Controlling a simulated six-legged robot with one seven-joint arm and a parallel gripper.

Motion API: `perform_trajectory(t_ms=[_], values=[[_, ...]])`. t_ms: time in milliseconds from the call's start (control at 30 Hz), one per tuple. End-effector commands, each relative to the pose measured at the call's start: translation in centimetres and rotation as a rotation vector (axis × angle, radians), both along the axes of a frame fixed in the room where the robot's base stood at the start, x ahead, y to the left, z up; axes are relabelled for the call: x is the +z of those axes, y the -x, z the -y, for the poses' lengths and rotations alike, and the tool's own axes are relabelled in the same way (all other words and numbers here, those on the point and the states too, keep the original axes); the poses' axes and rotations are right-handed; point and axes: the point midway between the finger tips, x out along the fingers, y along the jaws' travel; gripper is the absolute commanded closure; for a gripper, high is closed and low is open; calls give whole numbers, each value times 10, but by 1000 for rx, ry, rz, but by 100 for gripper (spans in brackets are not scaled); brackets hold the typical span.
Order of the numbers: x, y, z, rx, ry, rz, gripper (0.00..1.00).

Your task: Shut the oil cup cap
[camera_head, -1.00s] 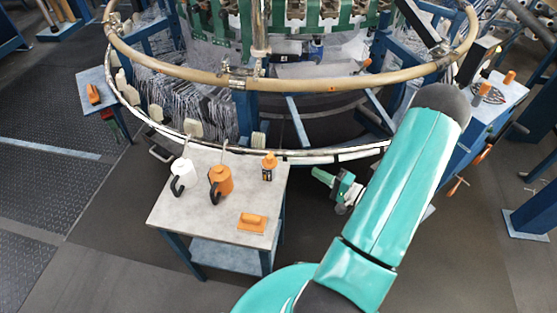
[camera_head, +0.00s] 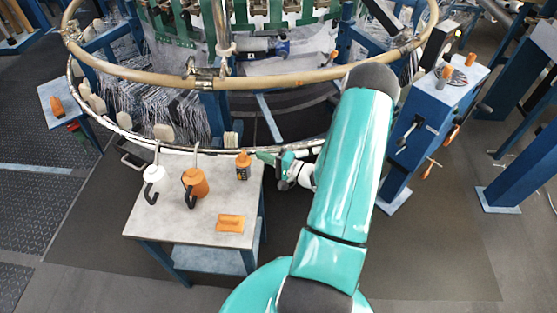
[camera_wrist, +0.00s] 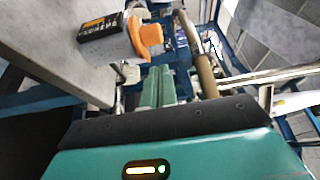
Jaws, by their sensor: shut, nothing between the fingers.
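I cannot make out for certain an oil cup with a cap. A small bottle (camera_head: 243,168) with an orange top and a dark label stands at the table's back right corner. In the wrist view the bottle (camera_wrist: 101,26) shows at the upper left, its orange top (camera_wrist: 148,38) toward the middle. My gripper (camera_head: 265,156) is shut and empty, just right of this bottle in the head view. In the wrist view its green fingers (camera_wrist: 157,87) lie together below the orange top, apart from it in the picture.
A white can (camera_head: 155,177) and an orange can (camera_head: 196,184) stand on the grey table (camera_head: 170,222), with an orange block (camera_head: 230,223) in front. The loom's tan ring (camera_head: 160,77) curves behind. A blue cabinet (camera_head: 425,110) with orange-topped items stands right.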

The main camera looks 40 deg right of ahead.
Motion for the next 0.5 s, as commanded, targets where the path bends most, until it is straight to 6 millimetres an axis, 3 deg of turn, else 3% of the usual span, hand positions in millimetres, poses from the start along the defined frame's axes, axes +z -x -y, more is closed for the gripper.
perform_trajectory(t_ms=[200, 500], values=[[0, -11, -21, 2, -1, 0, 100], [0, -12, -24, 1, 1, -1, 100]])
